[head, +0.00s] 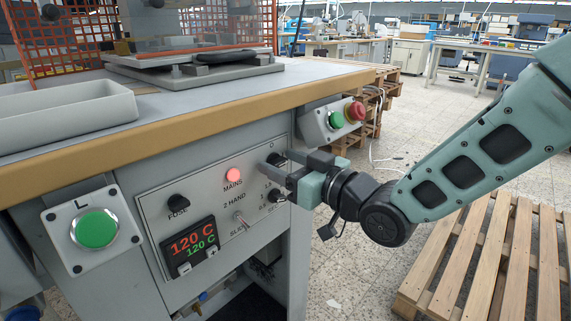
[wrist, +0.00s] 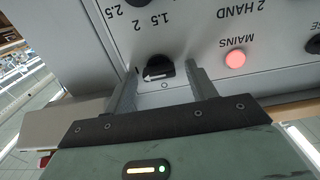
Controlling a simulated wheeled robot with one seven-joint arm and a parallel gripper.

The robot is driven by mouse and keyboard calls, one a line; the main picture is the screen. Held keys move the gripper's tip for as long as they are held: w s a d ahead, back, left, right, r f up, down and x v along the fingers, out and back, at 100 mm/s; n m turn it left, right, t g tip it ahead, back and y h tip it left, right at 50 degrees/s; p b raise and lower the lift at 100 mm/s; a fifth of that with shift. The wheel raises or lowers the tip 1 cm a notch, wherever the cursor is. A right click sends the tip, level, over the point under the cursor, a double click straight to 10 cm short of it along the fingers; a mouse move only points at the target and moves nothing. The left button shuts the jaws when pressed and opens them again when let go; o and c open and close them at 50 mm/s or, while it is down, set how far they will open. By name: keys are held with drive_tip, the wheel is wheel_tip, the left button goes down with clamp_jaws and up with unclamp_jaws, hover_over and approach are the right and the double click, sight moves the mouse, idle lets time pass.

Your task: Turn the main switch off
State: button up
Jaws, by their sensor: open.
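The main switch (wrist: 158,68) is a black rotary knob on the grey control panel. In the wrist view it sits between my two open fingertips, with a visible gap on the right and a narrower one on the left. A white pointer on the knob points left, towards the "I" mark; an "O" mark lies below it. In the head view my gripper (head: 277,164) is at the panel's upper right, its fingers around the switch and partly hiding it. The MAINS lamp (head: 233,174) glows red and also shows in the wrist view (wrist: 235,59).
Below the gripper is another black knob (head: 276,195). A toggle (head: 240,218), fuse cap (head: 178,203) and lit temperature display (head: 193,245) share the panel. A box with green and red buttons (head: 337,121) sits just right of it. A wooden pallet (head: 497,260) lies on the floor at right.

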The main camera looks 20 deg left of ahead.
drive_tip(key=c, duration=1)
drive_tip(key=shift+f+n+b, duration=0.1)
drive_tip(key=shift+n+b, duration=0.2)
drive_tip(key=shift+b, duration=0.1)
drive_tip(key=n+b, duration=0.1)
drive_tip(key=b, duration=0.1)
drive_tip(key=n+b, duration=0.2)
drive_tip(key=shift+s+f+n, duration=0.1)
drive_tip(key=shift+f+n, duration=0.1)
drive_tip(key=shift+n, duration=0.1)
drive_tip(key=n+b, duration=0.5)
drive_tip(key=b, duration=0.1)
drive_tip(key=shift+s+f, duration=0.1)
drive_tip(key=n+b, duration=0.8)
drive_tip(key=b, duration=0.1)
drive_tip(key=shift+n, duration=0.3)
